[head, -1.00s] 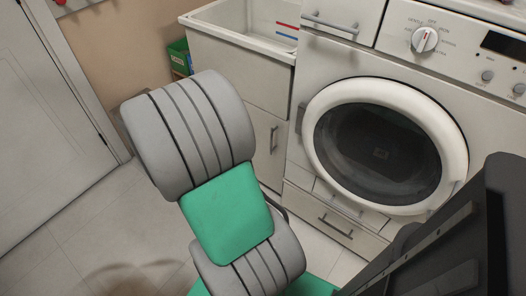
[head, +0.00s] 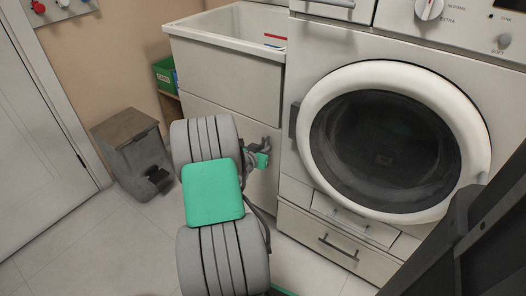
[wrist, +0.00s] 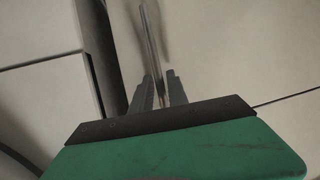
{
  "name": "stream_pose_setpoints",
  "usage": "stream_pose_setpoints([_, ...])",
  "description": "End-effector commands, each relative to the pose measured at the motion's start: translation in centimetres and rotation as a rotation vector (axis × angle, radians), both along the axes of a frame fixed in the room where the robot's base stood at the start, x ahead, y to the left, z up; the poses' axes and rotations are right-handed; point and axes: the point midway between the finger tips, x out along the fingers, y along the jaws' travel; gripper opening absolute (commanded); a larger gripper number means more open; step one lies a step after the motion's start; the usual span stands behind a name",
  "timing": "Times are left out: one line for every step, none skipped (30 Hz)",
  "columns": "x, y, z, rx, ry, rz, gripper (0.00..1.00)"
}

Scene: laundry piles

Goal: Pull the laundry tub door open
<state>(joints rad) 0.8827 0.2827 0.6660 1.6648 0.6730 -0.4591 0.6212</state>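The laundry tub (head: 228,40) is a white basin on a pale cabinet, left of the washing machine. Its lower cabinet door (head: 264,190) looks closed, and my arm covers much of it. My gripper (head: 265,146) is at this door, near the door's right side. In the wrist view, the slim grey vertical handle (wrist: 150,40) runs down between the two fingers of my gripper (wrist: 160,80). The fingers stand apart on either side of the bar, and a firm hold does not show. The handle is hidden by my gripper in the head view.
The washing machine (head: 296,165) with its round door (head: 480,140) stands right beside the cabinet. A grey pedal bin (head: 135,150) stands by the wall at left. A green box (head: 166,74) sits on a shelf beside the tub. Tiled floor (head: 85,245) is free at front left.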

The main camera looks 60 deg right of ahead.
Motion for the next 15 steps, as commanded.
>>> stream_pose_setpoints([0.02, 0.0, 0.04, 0.0, 0.0, 0.0, 0.2])
stream_pose_setpoints([0.03, 0.02, 0.06, 0.0, 0.0, 0.0, 0.2])
stream_pose_setpoints([0.03, 0.03, 0.06, 0.0, 0.0, 0.001, 0.2])
stream_pose_setpoints([0.04, 0.03, 0.06, 0.0, 0.0, 0.001, 0.2])
stream_pose_setpoints([0.04, 0.04, 0.06, 0.0, 0.0, 0.001, 0.17])
stream_pose_setpoints([0.04, 0.04, 0.06, 0.0, 0.0, 0.001, 0.14])
stream_pose_setpoints([0.04, 0.05, 0.06, 0.0, 0.0, 0.001, 0.12])
stream_pose_setpoints([0.05, 0.06, 0.05, 0.0, 0.0, 0.001, 0.09])
stream_pose_setpoints([0.05, 0.06, 0.05, 0.0, 0.0, 0.001, 0.06])
stream_pose_setpoints([0.05, 0.06, 0.05, 0.0, 0.0, 0.001, 0.03])
stream_pose_setpoints([0.05, 0.06, 0.06, 0.0, 0.0, 0.001, 0.01])
stream_pose_setpoints([0.05, 0.06, 0.06, 0.0, 0.0, 0.001, 0.0])
stream_pose_setpoints([0.05, 0.07, 0.05, 0.0, 0.0, 0.001, 0.0])
stream_pose_setpoints([0.05, 0.06, 0.06, 0.0, 0.0, 0.001, 0.0])
stream_pose_setpoints([0.05, 0.07, 0.05, 0.0, 0.0, 0.001, 0.0])
